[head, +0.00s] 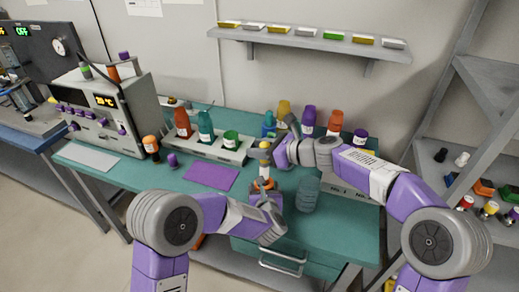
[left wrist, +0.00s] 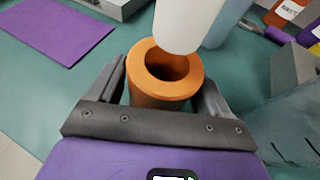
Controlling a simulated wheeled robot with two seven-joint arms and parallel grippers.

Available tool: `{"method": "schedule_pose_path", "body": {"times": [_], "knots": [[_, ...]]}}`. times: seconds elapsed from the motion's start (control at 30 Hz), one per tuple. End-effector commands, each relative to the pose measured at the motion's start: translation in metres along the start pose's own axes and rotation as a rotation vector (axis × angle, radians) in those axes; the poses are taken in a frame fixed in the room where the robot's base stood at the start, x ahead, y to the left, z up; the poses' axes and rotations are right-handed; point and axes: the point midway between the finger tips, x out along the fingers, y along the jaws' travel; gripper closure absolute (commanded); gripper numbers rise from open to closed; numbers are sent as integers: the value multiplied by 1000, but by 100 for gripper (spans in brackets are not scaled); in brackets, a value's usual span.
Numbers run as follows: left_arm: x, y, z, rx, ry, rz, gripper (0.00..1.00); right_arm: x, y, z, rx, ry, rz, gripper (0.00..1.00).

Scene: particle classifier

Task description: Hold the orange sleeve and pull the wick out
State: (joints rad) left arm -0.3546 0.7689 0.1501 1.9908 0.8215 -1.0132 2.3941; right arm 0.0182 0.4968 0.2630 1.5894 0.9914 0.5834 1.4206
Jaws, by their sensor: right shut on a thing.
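The orange sleeve (head: 263,184) stands upright between the fingers of my left gripper (head: 266,191). In the left wrist view the orange sleeve (left wrist: 163,94) has one finger of my left gripper (left wrist: 163,98) against each side, and its dark hole shows empty. The white wick (head: 264,162), with a yellow knob on top, is above the sleeve. In the left wrist view the lower end of the white wick (left wrist: 188,28) is clear of the hole. My right gripper (head: 269,149) is shut on the wick near its top; its fingertips are partly hidden.
A clear beaker (head: 307,194) stands close to the right of the sleeve. A purple mat (head: 211,177) lies to the left. A white rack (head: 222,151) with bottles stands behind on the green table (head: 330,232). More bottles stand at the back.

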Motion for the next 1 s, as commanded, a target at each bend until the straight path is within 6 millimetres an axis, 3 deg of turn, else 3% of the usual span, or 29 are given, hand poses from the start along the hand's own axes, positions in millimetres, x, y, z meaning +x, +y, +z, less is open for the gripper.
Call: {"method": "schedule_pose_path", "body": {"times": [0.1,0.47,1.0], "knots": [[0,0,0,0,0,0,5,0,0,0,0,-1,0,96],[-6,-1,0,0,1,-2,5,0,0,0,0,0,0,96],[-106,-1,1,0,-2,-2,5,0,0,0,-1,-1,0,96]]}}
